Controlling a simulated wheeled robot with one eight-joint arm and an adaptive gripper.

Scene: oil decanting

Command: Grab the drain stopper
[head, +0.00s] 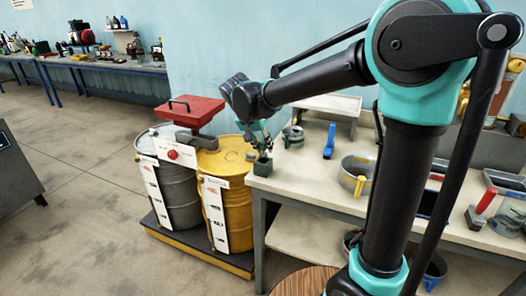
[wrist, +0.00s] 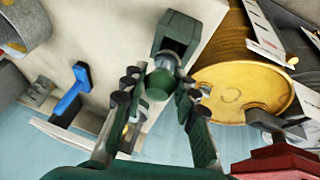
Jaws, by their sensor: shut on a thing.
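The drain stopper, dark green with a rounded knob (wrist: 160,82), shows between my fingers in the wrist view. A dark green square block or stand (wrist: 176,38) lies just beyond it; I cannot tell whether the two are joined. In the head view the block (head: 263,167) sits at the near left corner of the pale workbench (head: 310,185). My gripper (head: 263,143) points down right above it. In the wrist view my gripper (wrist: 158,88) is shut on the stopper, with a finger on each side. The stopper's lower end is hidden.
A blue-handled tool (head: 329,141) and a grey round pan (head: 355,172) are on the bench. The floor at left is open.

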